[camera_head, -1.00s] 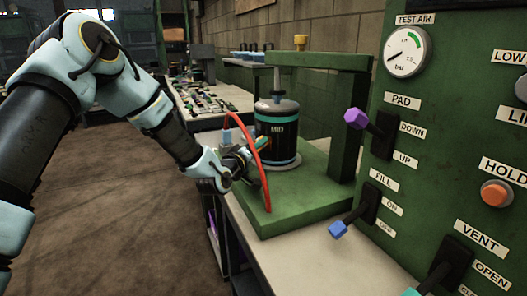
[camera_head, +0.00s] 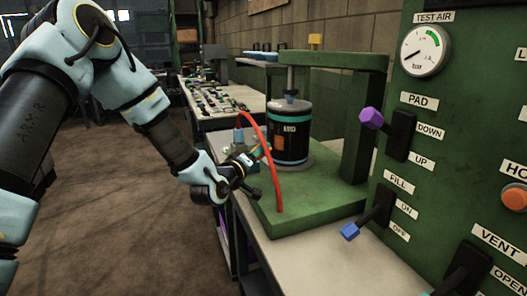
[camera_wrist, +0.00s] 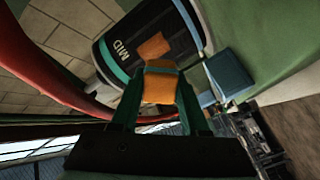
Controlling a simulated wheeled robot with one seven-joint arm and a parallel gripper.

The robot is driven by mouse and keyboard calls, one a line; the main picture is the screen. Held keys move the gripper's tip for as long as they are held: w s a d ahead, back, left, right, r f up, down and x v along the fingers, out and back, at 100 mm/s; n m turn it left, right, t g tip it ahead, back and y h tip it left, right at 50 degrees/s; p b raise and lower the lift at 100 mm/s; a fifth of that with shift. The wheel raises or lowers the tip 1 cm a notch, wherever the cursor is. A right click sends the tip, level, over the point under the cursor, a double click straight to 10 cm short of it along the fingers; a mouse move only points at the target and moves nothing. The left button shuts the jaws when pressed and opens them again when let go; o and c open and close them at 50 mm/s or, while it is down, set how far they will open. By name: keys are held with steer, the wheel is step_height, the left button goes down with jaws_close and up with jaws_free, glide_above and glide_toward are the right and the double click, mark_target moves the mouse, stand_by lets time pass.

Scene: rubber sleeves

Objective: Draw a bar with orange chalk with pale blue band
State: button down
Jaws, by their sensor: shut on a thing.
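The orange chalk with a pale blue band (camera_wrist: 159,88) is between my gripper's fingers (camera_wrist: 160,105) in the wrist view, its banded end towards the cylinder. My gripper is shut on it; it also shows in the head view (camera_head: 257,156), left of the cylinder. The black cylinder (camera_head: 290,152) with teal bands and a "MID" label stands upright under the green press frame. An orange patch (camera_wrist: 153,47) is on its dark side, also seen in the head view (camera_head: 279,143). A dark gap shows between chalk and patch; I cannot tell if the chalk touches the cylinder.
A red hose (camera_head: 268,165) arches close beside my gripper. A green base plate (camera_head: 315,208) carries the cylinder. A blue-grey block (camera_wrist: 230,73) sits beside the cylinder. A green panel (camera_head: 450,170) with levers and a gauge stands at right. A cluttered bench (camera_head: 245,100) lies behind.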

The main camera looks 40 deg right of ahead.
steer(key=shift+s+a, duration=0.1)
steer(key=shift+a, duration=0.15)
steer(key=shift+v, duration=1.4)
